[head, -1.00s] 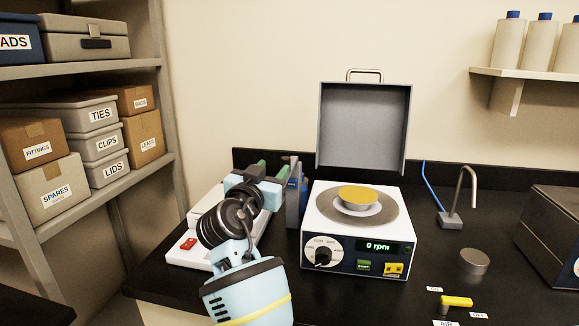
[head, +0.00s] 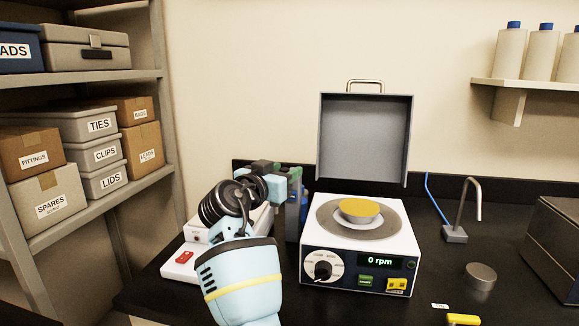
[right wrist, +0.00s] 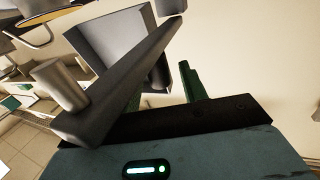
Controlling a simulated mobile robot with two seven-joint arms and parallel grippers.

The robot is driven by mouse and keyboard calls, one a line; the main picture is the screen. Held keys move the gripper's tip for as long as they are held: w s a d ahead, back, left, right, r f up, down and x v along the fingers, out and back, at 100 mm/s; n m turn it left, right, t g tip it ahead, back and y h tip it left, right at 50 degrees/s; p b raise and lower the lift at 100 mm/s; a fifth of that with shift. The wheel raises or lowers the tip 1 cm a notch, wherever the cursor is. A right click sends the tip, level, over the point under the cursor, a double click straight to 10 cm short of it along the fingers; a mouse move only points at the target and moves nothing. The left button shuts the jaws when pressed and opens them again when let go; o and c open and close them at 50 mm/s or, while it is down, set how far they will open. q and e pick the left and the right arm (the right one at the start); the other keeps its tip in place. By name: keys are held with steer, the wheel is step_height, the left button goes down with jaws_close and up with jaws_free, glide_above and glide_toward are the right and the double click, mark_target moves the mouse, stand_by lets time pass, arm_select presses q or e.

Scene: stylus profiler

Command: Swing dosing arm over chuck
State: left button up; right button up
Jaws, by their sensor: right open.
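The chuck with a gold disc (head: 361,208) on it sits in the round bowl on top of the white spin unit (head: 313,235). The grey dosing arm is mostly hidden in the head view behind my right gripper (head: 281,170), which is just left of the unit. In the right wrist view the arm shows as a grey bar (right wrist: 125,80) with a short cylinder on it, running diagonally close in front of the green fingers (right wrist: 164,88). The fingers are apart. The bar covers part of the left finger; I cannot tell whether it touches. My left gripper is out of view.
The unit's grey lid (head: 364,140) stands open behind the bowl. A white device with a red switch (head: 184,257) lies under my right arm. A metal puck (head: 480,276) and a yellow item (head: 463,319) lie on the right. A tap (head: 468,210) stands behind them.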

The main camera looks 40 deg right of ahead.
steer(key=shift+x, duration=1.3)
steer(key=shift+c, duration=0.4)
jaws_close()
